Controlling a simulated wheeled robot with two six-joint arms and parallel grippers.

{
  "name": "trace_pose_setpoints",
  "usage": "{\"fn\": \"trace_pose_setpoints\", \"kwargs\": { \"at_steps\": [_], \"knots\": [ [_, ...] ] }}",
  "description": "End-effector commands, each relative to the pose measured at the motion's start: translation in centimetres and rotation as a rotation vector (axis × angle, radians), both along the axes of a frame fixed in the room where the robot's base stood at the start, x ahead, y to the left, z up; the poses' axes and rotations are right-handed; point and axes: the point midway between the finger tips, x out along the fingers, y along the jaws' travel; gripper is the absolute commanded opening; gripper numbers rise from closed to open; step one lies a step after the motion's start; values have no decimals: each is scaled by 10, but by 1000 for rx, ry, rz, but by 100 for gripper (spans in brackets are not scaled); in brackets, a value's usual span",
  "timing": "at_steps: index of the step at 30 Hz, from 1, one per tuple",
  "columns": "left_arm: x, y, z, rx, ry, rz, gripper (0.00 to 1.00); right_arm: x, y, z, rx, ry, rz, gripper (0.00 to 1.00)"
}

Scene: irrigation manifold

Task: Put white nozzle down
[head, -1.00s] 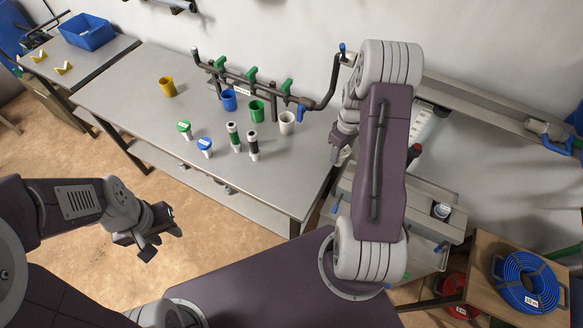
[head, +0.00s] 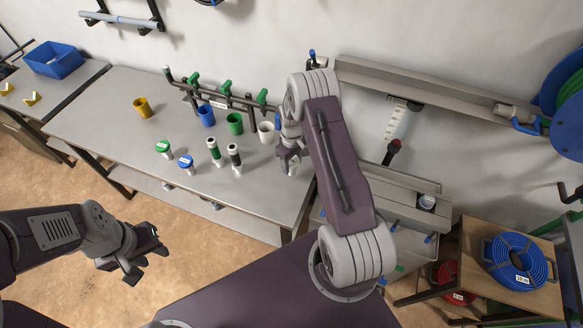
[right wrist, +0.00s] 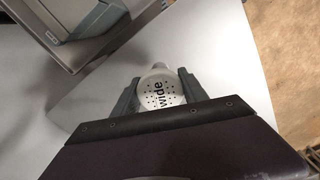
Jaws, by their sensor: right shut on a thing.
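The white nozzle (right wrist: 161,90) has a perforated round face marked "wide". My right gripper (right wrist: 160,93) is shut on it, with a finger on each side. In the head view my right gripper (head: 290,153) points down over the right end of the grey table, with the nozzle (head: 293,168) partly hidden below it. I cannot tell whether the nozzle touches the table. A white cup (head: 266,132) stands just left of this gripper. My left gripper (head: 142,262) is empty, with its fingers apart, over the floor in front of the table.
Green (head: 235,124), blue (head: 206,115) and yellow (head: 142,107) cups stand on the table (head: 110,125). A green-topped nozzle (head: 164,148), a blue-topped nozzle (head: 187,164) and two dark cylinders (head: 214,152) stand in front. A pipe manifold (head: 225,98) runs behind the cups.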

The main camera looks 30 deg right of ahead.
Motion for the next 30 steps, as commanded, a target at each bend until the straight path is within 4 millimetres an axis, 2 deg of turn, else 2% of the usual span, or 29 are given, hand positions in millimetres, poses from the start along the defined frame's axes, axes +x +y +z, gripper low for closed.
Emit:
{"fn": "trace_pose_setpoints", "kwargs": {
  "at_steps": [4,9,12,22,23,24,25,30],
  "knots": [
    [0,0,2,0,0,0,36,1,2,-4,0,0,0,2],
    [0,0,12,0,0,0,36,1,2,-32,0,2,0,2],
    [0,0,13,0,0,0,36,1,1,-41,0,0,0,2],
    [0,0,7,0,0,0,36,1,1,-47,0,-1,0,2],
    [0,0,8,0,0,0,36,1,1,-45,0,0,0,56],
    [0,0,9,0,0,0,36,1,1,-45,0,0,0,67],
    [0,0,9,0,0,0,36,1,1,-45,0,0,0,72],
    [0,0,9,0,0,0,36,1,1,-44,0,0,0,72]
  ]
}}
